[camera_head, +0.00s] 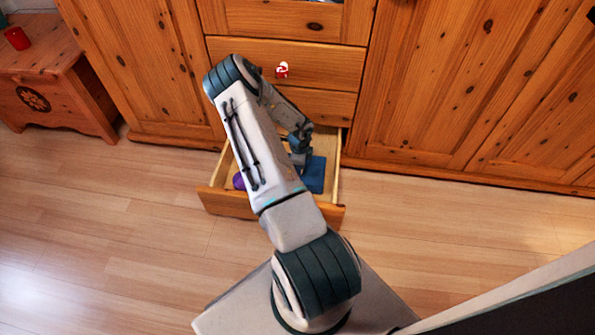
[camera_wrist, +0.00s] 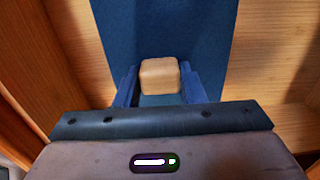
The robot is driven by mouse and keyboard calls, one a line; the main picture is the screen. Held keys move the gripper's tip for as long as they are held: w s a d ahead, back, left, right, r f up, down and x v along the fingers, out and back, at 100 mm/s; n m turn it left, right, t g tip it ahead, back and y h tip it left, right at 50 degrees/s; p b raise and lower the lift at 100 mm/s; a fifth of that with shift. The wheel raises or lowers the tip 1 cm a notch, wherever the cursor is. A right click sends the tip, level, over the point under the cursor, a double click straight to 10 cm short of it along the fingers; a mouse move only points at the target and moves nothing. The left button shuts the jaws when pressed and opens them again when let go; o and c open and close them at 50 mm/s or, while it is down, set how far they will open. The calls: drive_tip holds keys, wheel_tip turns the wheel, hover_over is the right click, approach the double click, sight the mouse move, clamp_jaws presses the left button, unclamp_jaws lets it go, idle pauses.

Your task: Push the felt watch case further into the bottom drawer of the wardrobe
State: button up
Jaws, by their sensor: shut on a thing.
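The bottom drawer (camera_head: 222,203) of the wardrobe (camera_head: 285,50) is pulled out. A flat dark blue piece, apparently the felt watch case (camera_head: 316,177), lies in its right half. In the wrist view the blue case (camera_wrist: 205,35) fills the middle, beyond my fingers. My gripper (camera_head: 300,155) reaches down into the drawer, at the case's back left in the head view. In the wrist view my gripper (camera_wrist: 160,85) has its blue fingers closed on a small tan block (camera_wrist: 159,75). The block appears over the case; whether it touches the case is unclear. My arm hides part of the drawer.
A purple object (camera_head: 239,181) lies in the drawer's left part, partly hidden by my arm. A closed drawer (camera_head: 335,65) with a red-and-white knob (camera_head: 282,70) is above. A wooden chest (camera_head: 55,90) with a red cup (camera_head: 17,38) stands left. The wooden floor (camera_head: 110,220) is clear.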

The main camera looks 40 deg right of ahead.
drive_tip(key=shift+w+d, duration=0.95)
drive_tip(key=shift+d, duration=0.2)
drive_tip(key=o, duration=1.3)
wheel_tip(320, 180, up, 14)
drive_tip(key=p, duration=0.4)
drive_tip(key=shift+p, duration=0.4)
drive_tip(key=shift+f, duration=0.1)
